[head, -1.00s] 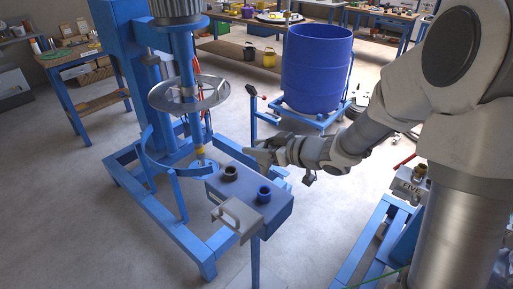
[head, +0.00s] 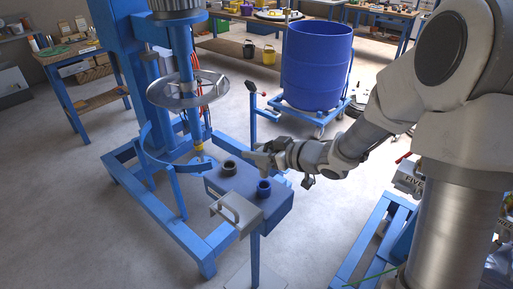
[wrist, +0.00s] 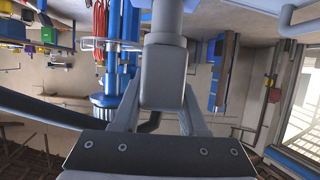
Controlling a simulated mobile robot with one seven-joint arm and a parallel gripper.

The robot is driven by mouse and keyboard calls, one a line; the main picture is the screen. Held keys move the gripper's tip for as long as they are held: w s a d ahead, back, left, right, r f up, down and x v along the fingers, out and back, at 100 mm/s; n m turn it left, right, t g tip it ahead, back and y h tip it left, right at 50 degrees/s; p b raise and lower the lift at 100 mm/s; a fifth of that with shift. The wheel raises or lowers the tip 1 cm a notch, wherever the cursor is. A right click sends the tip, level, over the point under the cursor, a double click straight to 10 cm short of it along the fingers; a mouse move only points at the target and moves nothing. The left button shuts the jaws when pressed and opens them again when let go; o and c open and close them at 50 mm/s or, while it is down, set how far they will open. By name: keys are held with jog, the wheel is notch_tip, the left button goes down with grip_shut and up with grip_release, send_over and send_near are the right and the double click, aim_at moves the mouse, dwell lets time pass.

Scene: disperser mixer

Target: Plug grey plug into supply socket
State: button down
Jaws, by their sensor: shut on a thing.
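My gripper (head: 262,155) is shut on the grey plug, just behind and to the right of the dark round socket on top of the blue box in the head view. In the wrist view the grey plug (wrist: 164,75) is a blocky grey body between the two fingers of my gripper (wrist: 162,95). The blue box (head: 282,207) has a dark grey round socket (head: 228,168) and a blue round socket (head: 264,188) on its top. I cannot tell which is the supply socket. The plug appears apart from both sockets; its front end is hard to make out.
A grey bracket (head: 238,213) sticks out from the box's front left. The mixer's blue frame (head: 190,235) and round metal guard (head: 188,90) stand to the left. A blue drum (head: 317,65) on a trolley is behind my arm. Open floor (head: 110,240) lies at the front left.

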notch_tip(320, 180, down, 2)
jog(key=shift+f+b, duration=0.1)
jog(key=shift+b, duration=0.45)
jog(key=shift+p, duration=0.6)
dwell(1.2)
jog(key=shift+f+b, duration=1.5)
jog(key=shift+f, duration=0.6)
jog(key=shift+c, duration=1.8)
grip_release()
jog(key=p+v, duration=0.4)
jog(key=v, duration=1.3)
jog(key=shift+s+d, duration=0.15)
